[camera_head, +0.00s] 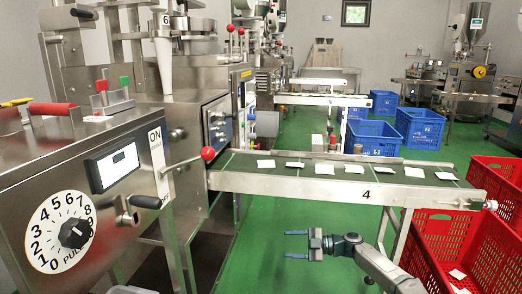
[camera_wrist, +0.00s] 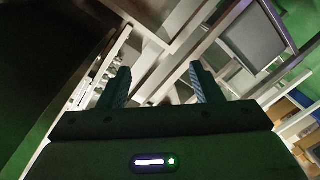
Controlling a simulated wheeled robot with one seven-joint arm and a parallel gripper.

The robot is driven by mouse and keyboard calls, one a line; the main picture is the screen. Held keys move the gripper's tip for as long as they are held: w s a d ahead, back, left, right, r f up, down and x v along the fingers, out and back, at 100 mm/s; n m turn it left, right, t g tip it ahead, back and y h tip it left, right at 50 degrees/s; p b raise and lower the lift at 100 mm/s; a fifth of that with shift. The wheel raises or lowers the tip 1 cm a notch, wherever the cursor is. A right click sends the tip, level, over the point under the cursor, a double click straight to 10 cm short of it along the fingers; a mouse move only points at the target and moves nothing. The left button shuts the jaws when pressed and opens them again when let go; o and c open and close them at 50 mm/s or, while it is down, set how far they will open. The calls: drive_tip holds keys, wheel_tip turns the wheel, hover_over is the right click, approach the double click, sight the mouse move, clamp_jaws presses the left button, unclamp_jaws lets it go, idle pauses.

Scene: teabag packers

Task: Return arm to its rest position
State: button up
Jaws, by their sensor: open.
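My gripper (camera_head: 296,245) is in the lower middle of the head view, at the end of my arm, which comes in from the lower right. Its two fingers point left and stand apart with nothing between them. It is in front of the conveyor and lower in the picture than the belt, over the green floor. In the wrist view the two fingers (camera_wrist: 158,88) are spread apart, with metal frame parts behind them.
A conveyor (camera_head: 330,185) marked 4 carries several white teabags. Red crates (camera_head: 440,235) stand at the right, near my arm; a few white packets lie inside. Blue crates (camera_head: 375,138) stand behind. A steel machine (camera_head: 110,190) with a dial fills the left. Green floor shows below the conveyor.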

drive_tip(key=s+a+r+m+g+h+p, duration=0.25)
drive_tip(key=s+a+r+h+p, duration=0.25)
drive_tip(key=s+a+r+p, duration=0.4)
drive_tip(key=s+a+r+m+g+h+p, duration=0.1)
drive_tip(key=s+a+r+g+h+p, duration=0.2)
drive_tip(key=s+a+r+h+p, duration=0.55)
drive_tip(key=s+d+r+m+t+h+p, duration=0.1)
drive_tip(key=s+d+r+m+t+p, duration=0.1)
drive_tip(key=s+d+r+m+p, duration=0.5)
drive_tip(key=s+d+r+m+t+h+p, duration=0.1)
drive_tip(key=s+d+r+m+p, duration=0.6)
drive_tip(key=r, duration=1.2)
drive_tip(key=s+d+r+m+t+h+p, duration=0.1)
drive_tip(key=s+d+r+m+t+p, duration=0.2)
drive_tip(key=s+d+r+m+p, duration=0.4)
drive_tip(key=s+r+m+p, duration=0.1)
drive_tip(key=s+r+p, duration=0.1)
drive_tip(key=s+r, duration=0.3)
drive_tip(key=shift+v, duration=0.85)
drive_tip(key=shift+w+h, duration=0.2)
drive_tip(key=shift+h, duration=0.05)
